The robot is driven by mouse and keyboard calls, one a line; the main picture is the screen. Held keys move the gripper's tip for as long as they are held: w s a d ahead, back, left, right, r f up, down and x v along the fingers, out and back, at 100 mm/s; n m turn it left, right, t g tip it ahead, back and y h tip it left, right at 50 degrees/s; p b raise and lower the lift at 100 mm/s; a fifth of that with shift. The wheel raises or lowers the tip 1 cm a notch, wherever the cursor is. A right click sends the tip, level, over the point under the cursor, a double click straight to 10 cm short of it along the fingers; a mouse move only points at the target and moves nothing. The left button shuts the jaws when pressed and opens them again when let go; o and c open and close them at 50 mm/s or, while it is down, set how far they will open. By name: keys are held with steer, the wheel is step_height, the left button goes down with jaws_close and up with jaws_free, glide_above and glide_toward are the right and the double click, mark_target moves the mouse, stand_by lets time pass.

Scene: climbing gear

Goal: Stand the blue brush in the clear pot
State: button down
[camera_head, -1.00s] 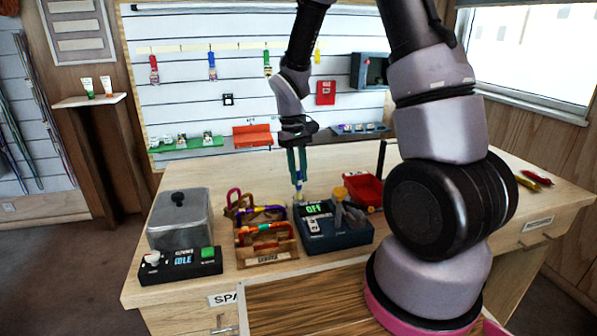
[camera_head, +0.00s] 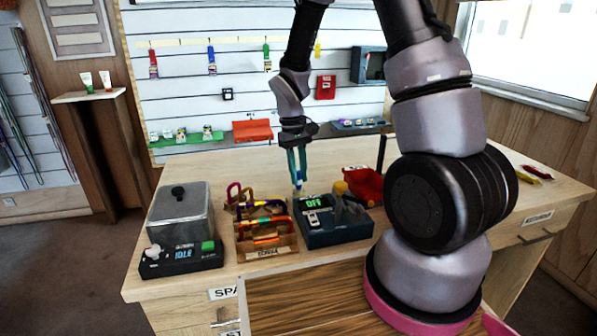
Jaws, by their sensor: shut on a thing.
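My gripper (camera_head: 297,176) points straight down above the workbench, behind the dark blue box with the lit OFF display. Its teal fingers are shut on a small, slim thing with blue and pale parts at their tips, which I take to be the blue brush (camera_head: 298,187). It is small and mostly covered by the fingers, and its lower end is close to the back edge of the box. I cannot make out the clear pot; the box or my arm may hide it.
The dark blue box (camera_head: 335,229) has a yellow-topped tool at its right. Left of it stand a wooden rack (camera_head: 266,247) of coloured gear and a metal tank (camera_head: 181,213) marked IDLE. The bench's back left is clear.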

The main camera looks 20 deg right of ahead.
steer(key=c, duration=0.7)
jaws_free()
steer(key=r, duration=0.3)
steer(key=w+r, duration=0.1)
steer(key=r, duration=0.6)
steer(key=shift+w+a+r, duration=0.25)
steer(key=shift+a+r, duration=0.1)
